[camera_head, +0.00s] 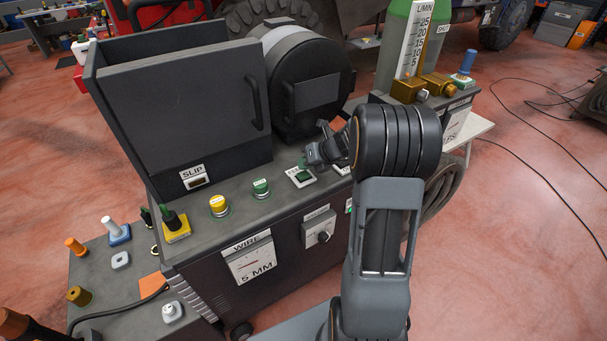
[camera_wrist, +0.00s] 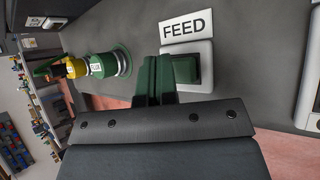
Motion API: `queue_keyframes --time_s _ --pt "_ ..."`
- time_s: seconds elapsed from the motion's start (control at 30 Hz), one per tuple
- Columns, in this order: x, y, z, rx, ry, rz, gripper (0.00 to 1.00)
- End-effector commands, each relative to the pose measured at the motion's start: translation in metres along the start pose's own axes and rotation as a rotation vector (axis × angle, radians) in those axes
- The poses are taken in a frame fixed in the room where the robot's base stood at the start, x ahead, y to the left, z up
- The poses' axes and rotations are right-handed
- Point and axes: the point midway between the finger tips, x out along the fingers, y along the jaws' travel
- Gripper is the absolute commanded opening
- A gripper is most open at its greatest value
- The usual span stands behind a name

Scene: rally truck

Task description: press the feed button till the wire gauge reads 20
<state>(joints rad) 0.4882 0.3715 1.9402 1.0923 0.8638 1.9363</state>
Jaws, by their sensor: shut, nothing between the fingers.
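The feed button (camera_wrist: 187,68) is a green rocker in a pale frame under a FEED label (camera_wrist: 194,27); it also shows in the head view (camera_head: 303,176). My gripper (camera_wrist: 155,62) is shut and empty, its green fingertips overlapping the left side of the button's frame in the wrist view. I cannot tell whether they touch it. In the head view my gripper (camera_head: 312,160) is just above the button. The wire gauge (camera_head: 252,262) is on the machine's front and shows "5 MM" below a small scale; its needle is too small to read.
A green knob (camera_head: 261,188) and a yellow knob (camera_head: 218,205) stand left of the feed button. A dark hopper (camera_head: 180,100) and a drum (camera_head: 300,80) rise behind. A dial (camera_head: 323,237) is on the front. A tall L/MIN gauge (camera_head: 412,40) stands at the right.

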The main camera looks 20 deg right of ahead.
Motion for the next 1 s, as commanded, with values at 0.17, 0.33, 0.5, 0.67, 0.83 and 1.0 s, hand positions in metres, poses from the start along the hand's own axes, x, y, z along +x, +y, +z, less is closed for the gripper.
queue_keyframes --time_s 0.17,0.33,0.5,0.67,0.83,1.0 --pt "0.0018 -0.0011 -0.0013 0.001 0.001 0.000 0.00" --pt "0.0054 -0.0034 -0.0039 0.001 0.000 0.000 0.00" --pt "0.0061 -0.0039 -0.0043 0.000 0.000 0.000 0.00" --pt "0.0061 -0.0039 -0.0043 0.000 0.000 0.000 0.00" --pt "0.0065 -0.0042 -0.0046 0.000 0.000 0.000 0.00" --pt "0.0076 -0.0050 -0.0054 0.000 0.000 0.000 0.00"
